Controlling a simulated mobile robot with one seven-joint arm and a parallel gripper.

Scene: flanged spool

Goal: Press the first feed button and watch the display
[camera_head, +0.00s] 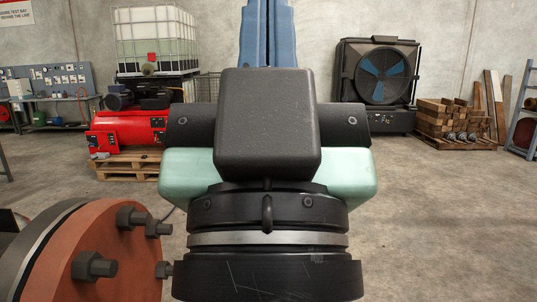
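I can make out no feed button and no display in the head camera view. The flanged spool (115,240) is at the lower left, cut off by the picture's edges. It has an orange-red flange face with several dark hex bolts, and a darker ring behind it. My own arm, with black, mint green and blue parts, fills the middle of the view and hides what is behind it. My gripper is not in view, so I cannot see whether it is open or shut.
Against the back wall are a caged white tank (157,40), a red machine (127,130) on a pallet (126,165), a large fan unit (380,78) and stacked timber (450,122). A workbench (48,98) stands at the far left. The concrete floor (450,220) at the right is clear.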

